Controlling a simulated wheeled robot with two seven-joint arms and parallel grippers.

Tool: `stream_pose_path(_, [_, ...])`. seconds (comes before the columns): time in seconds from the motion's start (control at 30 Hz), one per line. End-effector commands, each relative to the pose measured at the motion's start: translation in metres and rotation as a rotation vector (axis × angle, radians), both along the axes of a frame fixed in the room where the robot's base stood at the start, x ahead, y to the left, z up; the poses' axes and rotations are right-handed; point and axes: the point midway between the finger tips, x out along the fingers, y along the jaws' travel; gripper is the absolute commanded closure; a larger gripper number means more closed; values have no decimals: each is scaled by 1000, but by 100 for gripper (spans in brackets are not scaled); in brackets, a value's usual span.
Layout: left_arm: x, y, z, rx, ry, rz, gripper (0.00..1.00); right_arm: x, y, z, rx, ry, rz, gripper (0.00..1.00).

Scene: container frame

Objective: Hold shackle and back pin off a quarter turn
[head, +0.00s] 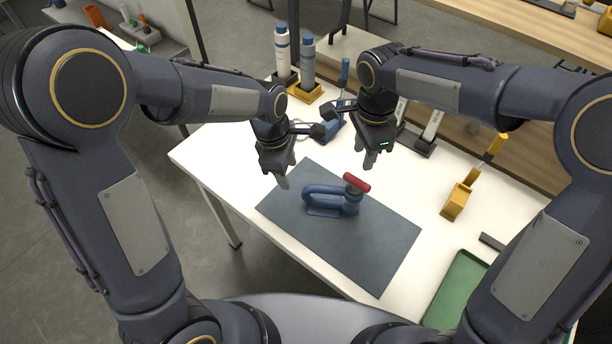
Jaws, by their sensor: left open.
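A blue shackle (315,190) lies on the dark grey mat (366,262), its rounded end to the left. Its pin has a red crossbar head (357,182) at the right end, raised above the blue body. My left gripper (283,182) is open and empty, fingers pointing down, just above and left of the shackle's rounded end, apart from it. My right gripper (370,160) hangs above and behind the red pin head, apart from it, and seems empty. Its finger gap is too small to read.
The mat lies on a white table (207,154). At the back stand bottles in a yellow holder (306,92) and a blue tool stand (330,131). At right are a yellow block-shaped holder (456,202) and a green tray (455,290). The mat's front part is clear.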

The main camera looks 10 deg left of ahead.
Motion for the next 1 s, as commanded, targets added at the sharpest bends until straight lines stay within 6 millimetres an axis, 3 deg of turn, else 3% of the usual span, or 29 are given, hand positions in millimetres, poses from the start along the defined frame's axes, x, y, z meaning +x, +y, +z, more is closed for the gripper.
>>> stream_pose_path(0.1, [11, -21, -30, 68, 40, 118, 51, 0, 0, 0, 0, 0, 0, 64])
stream_pose_path(0.3, [21, -38, -57, 131, 55, 250, 51, 0, 0, 0, 0, 0, 0, 64])
stream_pose_path(1.0, [22, -40, -137, 143, 57, 280, 51, 0, 0, 0, 0, 0, 0, 64])
